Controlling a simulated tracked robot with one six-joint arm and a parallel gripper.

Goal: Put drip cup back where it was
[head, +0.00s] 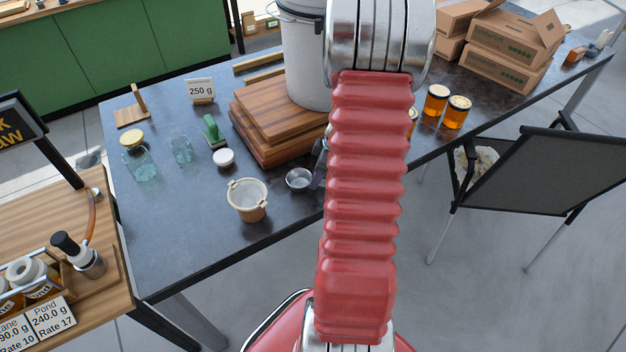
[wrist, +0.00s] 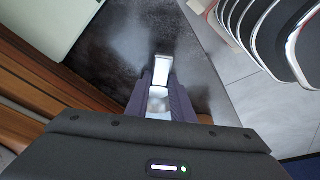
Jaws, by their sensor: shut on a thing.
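A small round silver metal cup, which I take as the drip cup (head: 298,180), is at the front middle of the dark table, just left of my arm. My gripper (head: 319,178) is mostly hidden behind my red arm sleeve, with part of a finger showing beside the cup. In the wrist view my gripper (wrist: 160,100) has its two dark fingers closed around a pale, shiny piece, seemingly part of the drip cup. I cannot tell whether the cup touches the table.
A beige tub (head: 248,203) stands left of the cup, with a white lid (head: 224,158) behind it. A stacked wooden board (head: 275,120) bears a white bucket (head: 305,60). Honey jars (head: 456,112) stand to the right. The table's front left is clear.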

